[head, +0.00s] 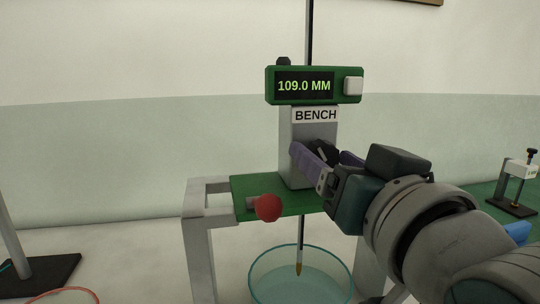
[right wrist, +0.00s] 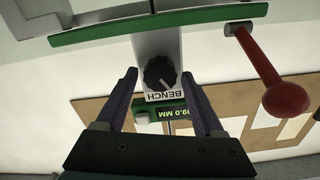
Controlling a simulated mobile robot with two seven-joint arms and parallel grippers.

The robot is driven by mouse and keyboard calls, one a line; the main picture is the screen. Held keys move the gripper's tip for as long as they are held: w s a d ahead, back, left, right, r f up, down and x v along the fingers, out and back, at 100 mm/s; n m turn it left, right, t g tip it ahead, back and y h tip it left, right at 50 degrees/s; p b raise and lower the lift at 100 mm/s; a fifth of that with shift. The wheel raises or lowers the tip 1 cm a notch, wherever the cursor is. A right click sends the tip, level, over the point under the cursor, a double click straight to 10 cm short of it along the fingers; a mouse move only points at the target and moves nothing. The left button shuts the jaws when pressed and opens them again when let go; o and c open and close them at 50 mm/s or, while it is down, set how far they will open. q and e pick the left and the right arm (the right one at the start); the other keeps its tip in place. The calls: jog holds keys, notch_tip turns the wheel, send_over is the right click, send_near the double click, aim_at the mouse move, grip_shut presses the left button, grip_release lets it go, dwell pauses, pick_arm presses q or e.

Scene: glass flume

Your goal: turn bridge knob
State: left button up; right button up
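The bridge is a grey post (head: 298,165) on a green crosspiece, with a "BENCH" label and a green readout (head: 313,85) showing 109.0 MM. A black knob (right wrist: 159,73) with a pale mark is on the post's face, beside the label; in the head view it is mostly hidden by my gripper. My right gripper (head: 322,153) is at the post, its purple fingers open. In the right wrist view its fingers (right wrist: 159,76) stand apart on either side of the knob, with visible gaps; whether the tips reach its depth I cannot tell. My left gripper is out of view.
A red ball-ended lever (head: 268,207) sticks out from the green crosspiece (head: 240,186), left of the post. A pointed rod (head: 299,268) hangs above a glass water basin (head: 262,285). A small clamp stand (head: 515,185) is at the right.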

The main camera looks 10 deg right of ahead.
jog(key=shift+o, duration=0.4)
jog(key=shift+s, duration=0.35)
jog(key=s+b, duration=0.1)
jog(key=s, duration=0.8)
jog(key=shift+d, duration=0.2)
jog(key=shift+s, duration=0.1)
dwell(0.3)
